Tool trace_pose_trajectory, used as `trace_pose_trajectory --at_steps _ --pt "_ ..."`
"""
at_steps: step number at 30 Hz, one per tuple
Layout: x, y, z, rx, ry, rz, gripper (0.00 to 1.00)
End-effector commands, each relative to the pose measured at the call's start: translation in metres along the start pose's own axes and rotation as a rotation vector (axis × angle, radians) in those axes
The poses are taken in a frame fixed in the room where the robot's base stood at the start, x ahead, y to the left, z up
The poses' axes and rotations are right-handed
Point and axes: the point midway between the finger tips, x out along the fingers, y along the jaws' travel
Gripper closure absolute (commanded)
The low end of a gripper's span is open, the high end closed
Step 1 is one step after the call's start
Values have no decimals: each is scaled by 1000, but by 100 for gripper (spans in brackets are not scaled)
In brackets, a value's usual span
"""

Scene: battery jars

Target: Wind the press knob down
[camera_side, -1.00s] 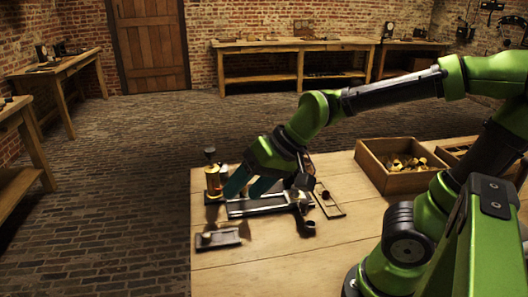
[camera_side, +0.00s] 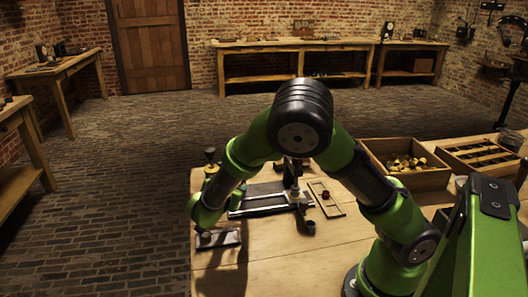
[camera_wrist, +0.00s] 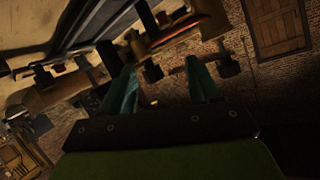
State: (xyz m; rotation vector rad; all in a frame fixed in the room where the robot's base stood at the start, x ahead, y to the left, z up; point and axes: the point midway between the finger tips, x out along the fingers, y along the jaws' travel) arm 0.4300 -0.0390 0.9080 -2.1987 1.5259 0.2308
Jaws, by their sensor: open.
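A dark round knob (camera_side: 210,152) stands upright above a brass-coloured part (camera_side: 211,170) at the table's far left corner. I take it for the press knob. My forearm slopes down to the left in the side view, and my wrist covers the lower part of this device. Dark knob-like parts show beyond the fingers, one near the left finger (camera_wrist: 152,72) and one to the right (camera_wrist: 227,65). I cannot tell which is the press knob.
A metal rail fixture (camera_side: 262,205) lies right of my wrist, with a dark knob (camera_side: 307,226) at its front. A small dark plate (camera_side: 219,239) lies near the left edge. A wooden frame (camera_side: 333,203) and a crate of brass pieces (camera_side: 372,146) are to the right.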

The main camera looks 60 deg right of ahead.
Motion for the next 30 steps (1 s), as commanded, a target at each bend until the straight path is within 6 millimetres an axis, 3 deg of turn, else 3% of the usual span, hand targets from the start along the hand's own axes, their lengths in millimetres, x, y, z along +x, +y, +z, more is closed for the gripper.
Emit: trace_pose_trajectory --at_steps 3,7,16,25,30 --pt "-5 30 -15 -56 206 176 39" --pt "-18 53 -29 -109 347 329 39" --pt "-35 74 -40 -175 462 484 39" --pt "-15 84 -53 -174 466 483 39" --pt "15 100 -71 -174 462 489 39"
